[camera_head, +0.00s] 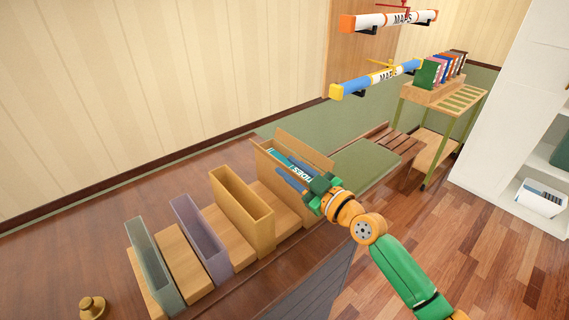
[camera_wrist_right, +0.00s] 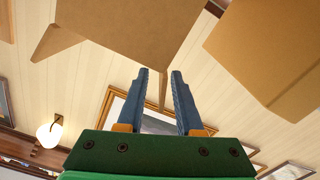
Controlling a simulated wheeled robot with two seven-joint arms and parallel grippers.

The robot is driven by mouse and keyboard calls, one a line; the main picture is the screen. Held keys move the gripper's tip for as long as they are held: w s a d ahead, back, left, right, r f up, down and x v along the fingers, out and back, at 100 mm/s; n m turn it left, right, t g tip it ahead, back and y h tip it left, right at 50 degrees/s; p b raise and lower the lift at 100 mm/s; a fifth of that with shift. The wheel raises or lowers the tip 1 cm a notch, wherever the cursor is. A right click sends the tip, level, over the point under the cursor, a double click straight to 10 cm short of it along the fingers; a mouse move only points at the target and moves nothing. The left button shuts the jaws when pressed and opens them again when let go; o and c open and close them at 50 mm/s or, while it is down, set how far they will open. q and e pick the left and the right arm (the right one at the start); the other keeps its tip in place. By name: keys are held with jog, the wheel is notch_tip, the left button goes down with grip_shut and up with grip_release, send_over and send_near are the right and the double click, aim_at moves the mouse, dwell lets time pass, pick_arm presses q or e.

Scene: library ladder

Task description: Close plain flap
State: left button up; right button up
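A plain tan box (camera_head: 262,160) stands at the right end of the row on the brown desk. A tan panel, which looks like its flap (camera_head: 308,149), stands up along its far right side. A teal book marked TIDES (camera_head: 273,155) shows inside. My right gripper (camera_head: 283,165) is over the box with its blue fingers spread. In the right wrist view the gripper (camera_wrist_right: 160,73) is open, with a broad tan panel (camera_wrist_right: 135,28) beyond the fingertips and a thin edge between them. I cannot tell whether they touch. My left gripper is not in view.
Mustard (camera_head: 240,208), purple (camera_head: 200,238) and grey-green (camera_head: 150,262) open holders stand left of the box. A brass knob (camera_head: 92,307) is at the lower left. A green cushion (camera_head: 366,165) lies beyond the box. Map tubes (camera_head: 378,80) hang above.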

aim_at(276, 161)
jog(key=x, duration=0.2)
jog(key=shift+w+a+f, duration=0.15)
jog(key=shift+w+f, duration=0.05)
jog(key=shift+w, duration=0.05)
jog(key=shift+s+r, duration=0.1)
grip_shut()
dwell(1.1)
